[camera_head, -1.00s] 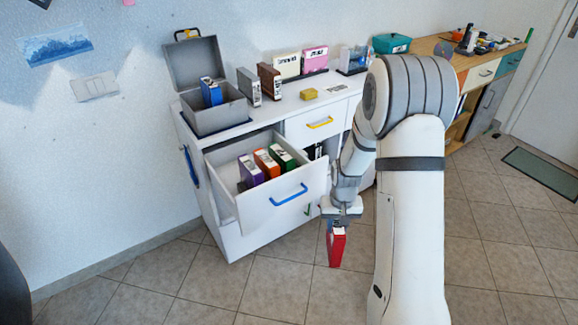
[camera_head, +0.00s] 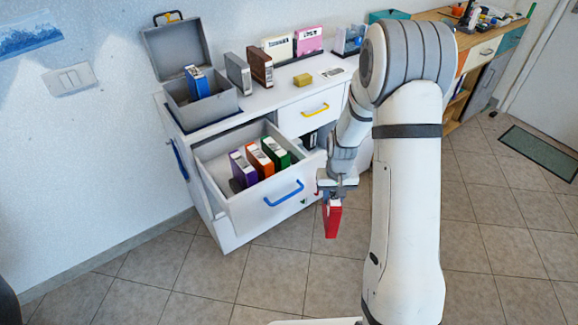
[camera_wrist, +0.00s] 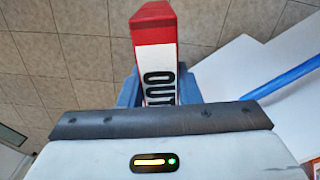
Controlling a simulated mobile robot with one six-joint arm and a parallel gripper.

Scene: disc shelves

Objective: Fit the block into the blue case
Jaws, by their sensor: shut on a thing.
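My gripper (camera_head: 335,196) is shut on a red case (camera_head: 332,219), which hangs below it over the floor, to the right of the open drawer's front. In the wrist view the red case (camera_wrist: 154,30) stands between the blue-grey fingers, its white label showing "OUT". A small yellow block (camera_head: 302,80) lies on the white cabinet top. A blue case (camera_head: 197,83) stands upright in an open grey box (camera_head: 207,110) at the cabinet's left end. My gripper is well apart from both. The blue case's lower part is hidden by the box wall.
The open drawer (camera_head: 226,205) with a blue handle (camera_head: 284,193) holds purple, orange and green cases. Grey and brown cases (camera_head: 260,66) stand on the white cabinet top (camera_head: 268,108). A closed drawer has a yellow handle (camera_head: 315,110). The floor in front is clear.

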